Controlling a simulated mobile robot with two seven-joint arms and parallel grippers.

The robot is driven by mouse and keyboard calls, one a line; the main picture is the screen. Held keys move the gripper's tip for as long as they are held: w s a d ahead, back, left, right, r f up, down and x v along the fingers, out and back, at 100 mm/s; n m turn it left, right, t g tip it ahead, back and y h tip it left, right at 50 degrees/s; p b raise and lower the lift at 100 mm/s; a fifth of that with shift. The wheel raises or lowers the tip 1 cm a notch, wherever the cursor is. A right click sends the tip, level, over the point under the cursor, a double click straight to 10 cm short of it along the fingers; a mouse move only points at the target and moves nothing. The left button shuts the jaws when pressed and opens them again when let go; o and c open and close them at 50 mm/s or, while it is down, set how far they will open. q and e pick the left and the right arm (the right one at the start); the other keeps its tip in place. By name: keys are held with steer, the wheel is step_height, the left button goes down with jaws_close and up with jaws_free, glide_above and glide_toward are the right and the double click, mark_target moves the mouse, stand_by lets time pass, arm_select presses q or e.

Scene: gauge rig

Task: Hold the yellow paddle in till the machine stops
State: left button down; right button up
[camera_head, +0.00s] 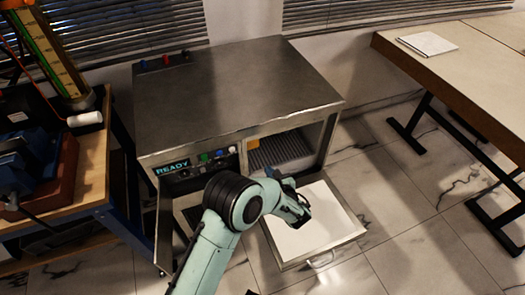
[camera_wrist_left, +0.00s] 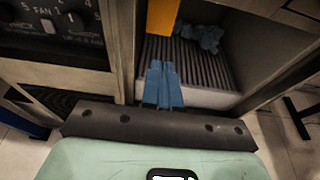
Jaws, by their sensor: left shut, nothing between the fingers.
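The yellow paddle (camera_head: 264,153) hangs at the left side of the machine's open bay in the head view. It also shows at the top of the left wrist view (camera_wrist_left: 163,16), above a ribbed grey floor. The machine (camera_head: 235,90) is a steel cabinet whose display (camera_head: 173,167) reads READY. My left gripper (camera_wrist_left: 163,66) has its blue fingers shut and empty, in front of the bay. In the wrist view the fingertips appear below the paddle, with a visible gap between them. My right gripper is not in view.
Blue crumpled material (camera_wrist_left: 203,36) lies in the bay. A workbench (camera_head: 90,165) is at the left, and a table (camera_head: 460,75) is at the right. Tiled floor is clear between drawer and table.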

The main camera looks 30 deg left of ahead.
arm_select(q)
steer(key=shift+a, duration=0.15)
steer(key=b, duration=0.2)
glide_toward(253, 146)
steer(key=x, duration=0.5)
steer(key=shift+f, duration=0.35)
steer(key=shift+w+a+r, duration=0.1)
steer(key=shift+w+a, duration=0.4)
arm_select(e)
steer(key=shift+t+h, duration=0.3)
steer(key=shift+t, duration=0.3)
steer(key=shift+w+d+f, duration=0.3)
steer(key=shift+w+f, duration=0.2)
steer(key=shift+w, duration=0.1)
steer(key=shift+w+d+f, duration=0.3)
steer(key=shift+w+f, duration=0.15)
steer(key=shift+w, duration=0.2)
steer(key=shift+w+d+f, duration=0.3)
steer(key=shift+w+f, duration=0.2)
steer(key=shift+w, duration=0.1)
